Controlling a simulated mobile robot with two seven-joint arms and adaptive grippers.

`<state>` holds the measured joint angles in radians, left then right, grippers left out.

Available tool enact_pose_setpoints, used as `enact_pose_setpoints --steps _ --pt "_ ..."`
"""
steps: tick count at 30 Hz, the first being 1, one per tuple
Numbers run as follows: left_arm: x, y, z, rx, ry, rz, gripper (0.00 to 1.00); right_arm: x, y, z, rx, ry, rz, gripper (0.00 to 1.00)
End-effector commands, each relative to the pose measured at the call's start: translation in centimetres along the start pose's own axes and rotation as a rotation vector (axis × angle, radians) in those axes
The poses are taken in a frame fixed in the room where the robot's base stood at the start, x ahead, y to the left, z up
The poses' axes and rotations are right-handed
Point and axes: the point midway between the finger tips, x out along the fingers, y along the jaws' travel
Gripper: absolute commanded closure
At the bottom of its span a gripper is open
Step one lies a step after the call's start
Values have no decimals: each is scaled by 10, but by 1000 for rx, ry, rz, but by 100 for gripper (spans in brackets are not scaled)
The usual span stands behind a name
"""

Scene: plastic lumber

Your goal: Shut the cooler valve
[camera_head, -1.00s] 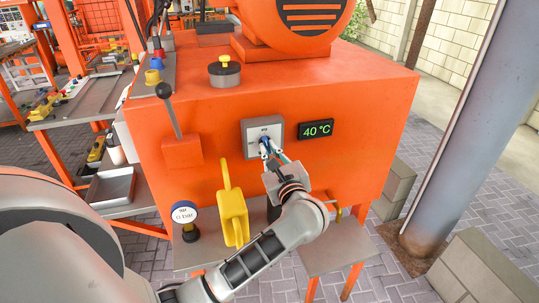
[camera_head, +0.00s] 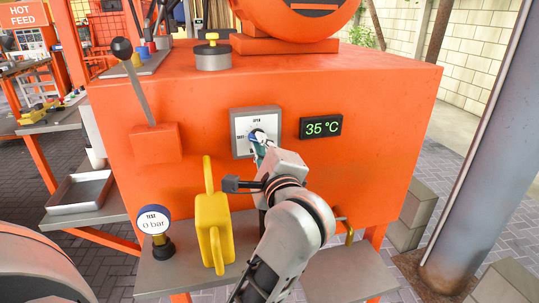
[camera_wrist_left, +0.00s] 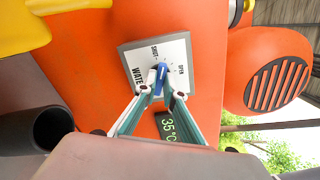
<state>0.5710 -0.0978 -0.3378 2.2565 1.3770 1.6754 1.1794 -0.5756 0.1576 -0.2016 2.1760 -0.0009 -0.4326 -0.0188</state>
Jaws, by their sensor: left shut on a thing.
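The valve's square plate (camera_head: 240,128) is on the front of the orange machine and has a blue knob (camera_wrist_left: 160,76) at its middle. In the left wrist view, the plate reads "SHUT", "OPEN" and part of "WATER". My left gripper (camera_head: 258,140) is shut on the blue knob, with one fingertip on each side of it. In the left wrist view, the knob's long side runs roughly up and down, towards the "SHUT" side; its exact pointing is hard to tell. My right gripper is not in view.
A display (camera_head: 321,126) right of the plate reads 35 °C. A black-ball lever (camera_head: 132,80) stands to the left. A yellow handled object (camera_head: 213,228) and a gauge (camera_head: 154,219) reading 0 bar are below. A grey post (camera_head: 490,150) stands right.

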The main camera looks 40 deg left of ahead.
Motion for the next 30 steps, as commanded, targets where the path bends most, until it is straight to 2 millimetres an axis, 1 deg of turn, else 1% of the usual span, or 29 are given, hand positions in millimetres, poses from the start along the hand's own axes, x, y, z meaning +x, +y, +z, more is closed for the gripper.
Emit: enact_pose_setpoints --steps 1,6,11,15,21,30 --pt "1 13 -8 -34 7 14 100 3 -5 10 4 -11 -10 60" --pt "1 11 -7 -175 5 13 100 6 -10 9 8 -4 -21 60" --pt "1 9 -6 -281 3 11 100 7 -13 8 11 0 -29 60" --pt "1 8 -5 -352 3 10 100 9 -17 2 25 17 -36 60" --pt "0 6 -3 -410 2 8 100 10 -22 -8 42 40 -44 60" --pt "0 4 -2 -432 2 6 100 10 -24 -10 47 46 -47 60"
